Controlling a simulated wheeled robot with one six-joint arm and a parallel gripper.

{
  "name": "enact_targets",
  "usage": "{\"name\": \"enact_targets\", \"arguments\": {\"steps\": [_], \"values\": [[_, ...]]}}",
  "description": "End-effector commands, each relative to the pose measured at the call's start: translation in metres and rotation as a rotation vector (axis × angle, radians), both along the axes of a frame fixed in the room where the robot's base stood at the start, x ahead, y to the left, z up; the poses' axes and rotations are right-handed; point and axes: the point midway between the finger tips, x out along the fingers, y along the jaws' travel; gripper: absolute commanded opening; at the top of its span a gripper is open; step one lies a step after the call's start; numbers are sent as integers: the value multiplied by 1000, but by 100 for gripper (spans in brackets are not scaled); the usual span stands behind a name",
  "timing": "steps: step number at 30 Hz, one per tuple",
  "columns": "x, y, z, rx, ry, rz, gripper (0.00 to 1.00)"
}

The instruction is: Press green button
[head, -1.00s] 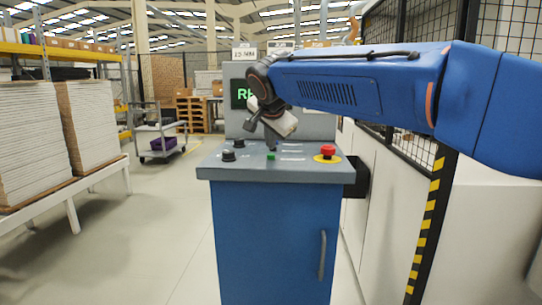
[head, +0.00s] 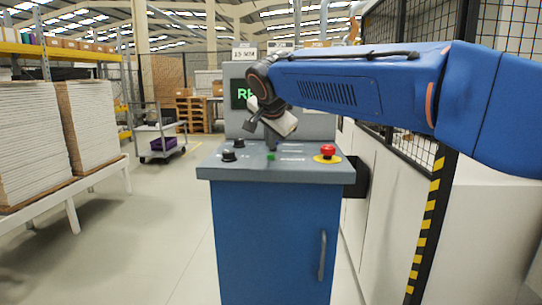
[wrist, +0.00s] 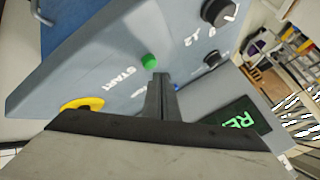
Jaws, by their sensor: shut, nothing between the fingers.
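The green button (head: 271,156) sits on the sloped top of the blue control console (head: 275,240), near its front middle. In the wrist view the green button (wrist: 149,61) is just beyond the fingertips, beside the word START. My gripper (head: 271,148) points down above the panel, right behind the button in the head view. In the wrist view my gripper (wrist: 160,77) has its fingers together with nothing between them. Its tip looks very close to the button; I cannot tell whether they touch.
A red emergency button (head: 327,150) on a yellow base is to the right. Black knobs (head: 229,155) are to the left. A lit green display (head: 240,94) stands behind on the upright panel.

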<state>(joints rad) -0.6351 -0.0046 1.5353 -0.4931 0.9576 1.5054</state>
Motion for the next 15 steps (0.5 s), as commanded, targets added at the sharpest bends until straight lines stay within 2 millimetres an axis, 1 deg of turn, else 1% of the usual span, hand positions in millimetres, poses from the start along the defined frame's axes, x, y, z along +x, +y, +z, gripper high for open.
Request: {"name": "enact_targets", "arguments": {"steps": [8, 15], "values": [[0, 0, -1, 0, 0, 0, 0], [0, 0, -7, 0, 0, 0, 0]]}}
